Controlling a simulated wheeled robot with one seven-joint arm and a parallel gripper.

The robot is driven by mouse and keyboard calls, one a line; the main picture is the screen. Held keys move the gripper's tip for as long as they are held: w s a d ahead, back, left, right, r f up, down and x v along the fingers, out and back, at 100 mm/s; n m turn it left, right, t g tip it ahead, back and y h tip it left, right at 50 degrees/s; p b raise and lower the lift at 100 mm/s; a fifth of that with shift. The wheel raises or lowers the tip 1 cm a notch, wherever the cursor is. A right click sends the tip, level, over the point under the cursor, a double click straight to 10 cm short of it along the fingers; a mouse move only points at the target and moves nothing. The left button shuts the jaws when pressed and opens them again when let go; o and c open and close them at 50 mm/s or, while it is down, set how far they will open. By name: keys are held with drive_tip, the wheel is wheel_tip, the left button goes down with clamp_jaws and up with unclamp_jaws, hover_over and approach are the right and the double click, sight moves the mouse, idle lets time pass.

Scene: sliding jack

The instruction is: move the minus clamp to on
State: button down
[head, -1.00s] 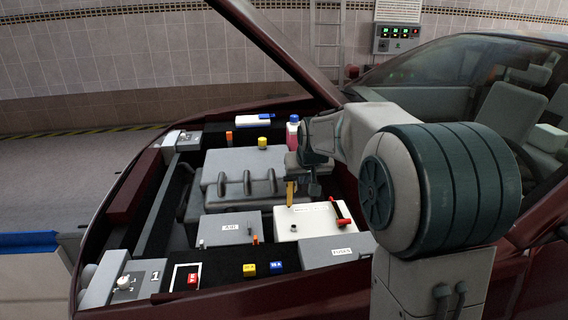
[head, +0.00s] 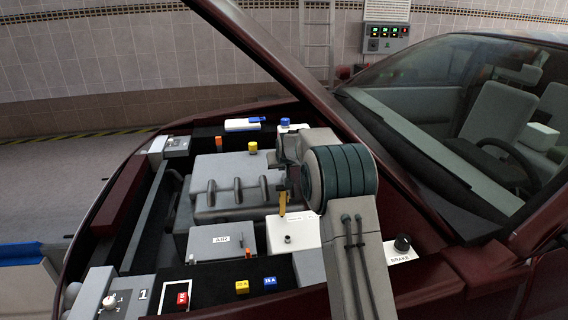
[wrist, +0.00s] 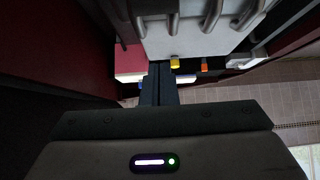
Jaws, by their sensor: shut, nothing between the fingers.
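The white battery box (head: 305,232) is at the lower middle of the head view, its right part hidden behind my arm. A small dark post (head: 288,239) stands on its top near the left. A thin yellow upright piece (head: 283,203) rises at its back left edge. I cannot tell which part is the minus clamp, and no on mark is readable. My gripper (head: 288,186) is behind and above the battery, mostly hidden by my arm. In the wrist view the fingers (wrist: 159,82) are together, with nothing between them.
A grey engine cover (head: 228,185) lies left of my gripper. A yellow cap (head: 252,147) and a blue cap (head: 284,122) stand behind. The grey AIR box (head: 222,241) is left of the battery. The slanted raised hood edge (head: 262,55) passes above the bay.

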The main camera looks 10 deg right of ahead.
sight(282, 200)
drive_tip(key=shift+f+p, duration=0.75)
drive_tip(key=shift+f, duration=1.95)
drive_tip(key=shift+s, duration=0.1)
drive_tip(key=shift+f+b, duration=0.1)
drive_tip(key=shift+b, duration=0.25)
drive_tip(key=shift+s+a+f+b, duration=0.1)
drive_tip(key=shift+s+b, duration=0.05)
drive_tip(key=shift+b, duration=0.3)
drive_tip(key=shift+s+t+b, duration=0.2)
drive_tip(key=shift+t+b, duration=0.1)
